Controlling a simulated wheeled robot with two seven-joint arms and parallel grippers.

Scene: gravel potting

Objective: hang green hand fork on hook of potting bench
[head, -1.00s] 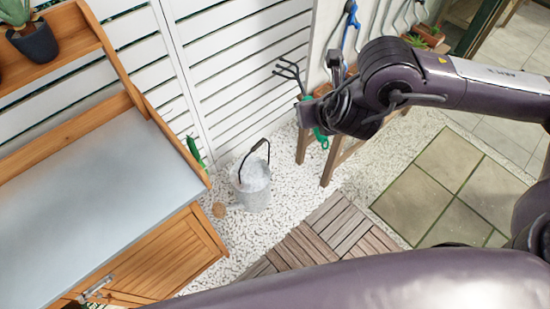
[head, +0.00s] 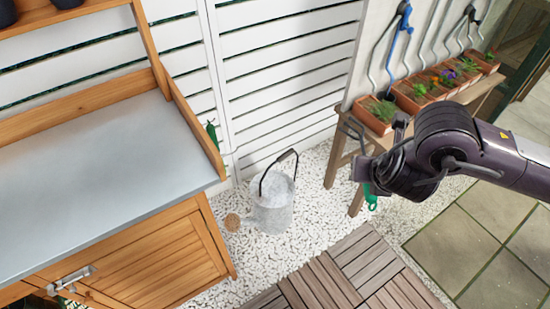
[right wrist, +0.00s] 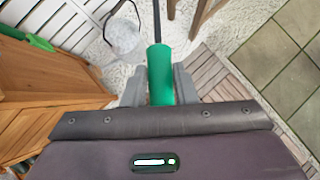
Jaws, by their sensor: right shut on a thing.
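The green hand fork has a green handle (right wrist: 159,72) and dark tines. My right gripper (right wrist: 160,88) is shut around the handle in the right wrist view. In the head view the gripper (head: 366,170) holds the fork in the air, with the green handle end (head: 370,198) below it. The tines show against the wooden stand behind. The potting bench (head: 95,165) stands at the left, with a grey top and wooden sides. A green item (head: 212,136) is at its right side. I cannot make out a bare hook. My left gripper is out of view.
A metal watering can (head: 272,205) stands on white gravel between bench and fork. A wooden stand with potted plants (head: 410,97) is behind my right arm. Wooden decking tiles (head: 335,270) lie in front.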

